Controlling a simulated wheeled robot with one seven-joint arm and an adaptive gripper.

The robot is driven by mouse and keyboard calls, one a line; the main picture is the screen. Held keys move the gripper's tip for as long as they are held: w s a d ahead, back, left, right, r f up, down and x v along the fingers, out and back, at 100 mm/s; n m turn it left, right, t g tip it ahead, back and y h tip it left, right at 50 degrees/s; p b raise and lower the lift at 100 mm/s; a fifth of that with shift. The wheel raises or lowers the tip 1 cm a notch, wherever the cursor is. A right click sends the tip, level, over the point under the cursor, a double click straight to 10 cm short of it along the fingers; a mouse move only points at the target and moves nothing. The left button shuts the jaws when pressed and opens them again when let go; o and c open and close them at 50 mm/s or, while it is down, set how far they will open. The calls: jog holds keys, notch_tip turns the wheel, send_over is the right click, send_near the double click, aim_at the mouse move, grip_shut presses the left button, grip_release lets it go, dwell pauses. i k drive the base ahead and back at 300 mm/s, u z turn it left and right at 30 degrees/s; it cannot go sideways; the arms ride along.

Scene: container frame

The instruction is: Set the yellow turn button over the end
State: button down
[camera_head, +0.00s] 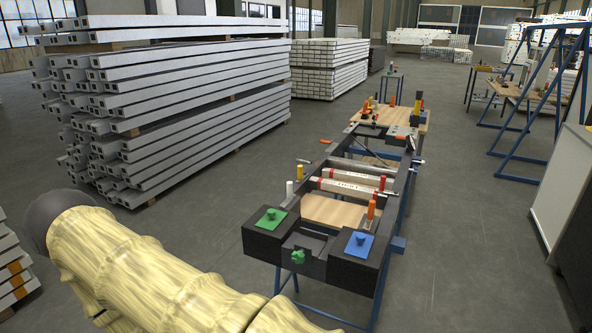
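A long dark frame (310,187) stands on blue legs in the middle of the head view. A small upright yellow piece (300,172) stands on its left rail. Another yellow piece (418,107) stands at the far right corner. I cannot tell which of these, if either, is the yellow turn button. At the near end are a green plate with a knob (271,218), a blue plate with a knob (358,243) and a green star-shaped knob (298,257) on the front. My gripper is not in view.
Two white rollers with red bands (345,187) cross the frame above a wooden board (335,212). Orange pegs (371,210) stand along the right side. Stacked grey beams (190,95) fill the left. A blue trestle (535,105) stands right. Floor right of the frame is clear.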

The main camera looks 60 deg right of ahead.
aim_at(301, 176)
jog(key=z, duration=0.65)
jog(key=i, duration=1)
jog(key=z, duration=1.4)
jog(key=i, duration=0.45)
jog(key=z, duration=0.15)
jog(key=k, duration=0.65)
jog(key=u, duration=0.15)
